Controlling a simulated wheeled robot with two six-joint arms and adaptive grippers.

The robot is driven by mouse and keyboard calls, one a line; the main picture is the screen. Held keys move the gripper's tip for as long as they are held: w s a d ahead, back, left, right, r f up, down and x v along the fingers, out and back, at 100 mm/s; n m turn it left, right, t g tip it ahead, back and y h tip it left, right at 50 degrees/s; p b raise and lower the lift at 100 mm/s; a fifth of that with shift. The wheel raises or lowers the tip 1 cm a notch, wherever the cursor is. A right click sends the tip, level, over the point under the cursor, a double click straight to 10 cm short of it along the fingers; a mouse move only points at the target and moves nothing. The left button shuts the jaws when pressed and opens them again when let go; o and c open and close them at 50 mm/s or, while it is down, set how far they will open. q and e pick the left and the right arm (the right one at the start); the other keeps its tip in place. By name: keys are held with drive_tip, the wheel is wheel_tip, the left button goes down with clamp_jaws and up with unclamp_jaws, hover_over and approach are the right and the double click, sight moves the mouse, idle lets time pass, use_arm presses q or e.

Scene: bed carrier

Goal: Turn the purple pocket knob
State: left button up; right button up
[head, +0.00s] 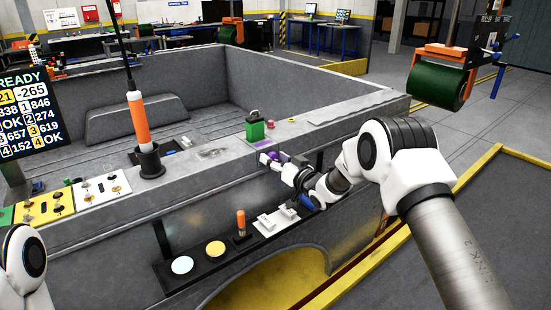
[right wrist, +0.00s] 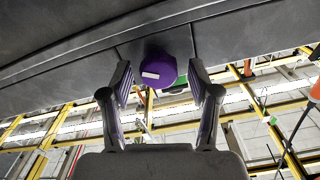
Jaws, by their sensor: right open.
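The purple pocket knob (right wrist: 158,70) shows in the right wrist view, a rounded purple knob with a white mark on it, below a dark grey panel edge. My right gripper (right wrist: 160,76) is open, with one finger on each side of the knob. Gaps show between the fingers and the knob, so it is not gripped. In the head view my right gripper (head: 274,163) is at the upper side wall of the truck bed. Small purple patches show there, but I cannot tell knob from finger pads. My left gripper is out of view.
A green box (head: 255,129) stands on the bed rail above my right gripper. An orange post (head: 138,118) rises farther left. Below is a ledge with a white disc (head: 182,265), a yellow disc (head: 215,248), an orange lever (head: 240,221) and white switches (head: 267,223).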

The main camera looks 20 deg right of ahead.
drive_tip(key=shift+f, duration=0.1)
drive_tip(key=c, duration=1.2)
drive_tip(key=shift+o, duration=0.2)
drive_tip(key=shift+a+f+n+b, duration=0.1)
drive_tip(key=shift+f+n+b, duration=0.05)
drive_tip(key=shift+n+b, duration=5.15)
drive_tip(key=shift+a+f+n+b, duration=0.1)
drive_tip(key=shift+n+b, duration=4.55)
drive_tip(key=shift+n, duration=1.15)
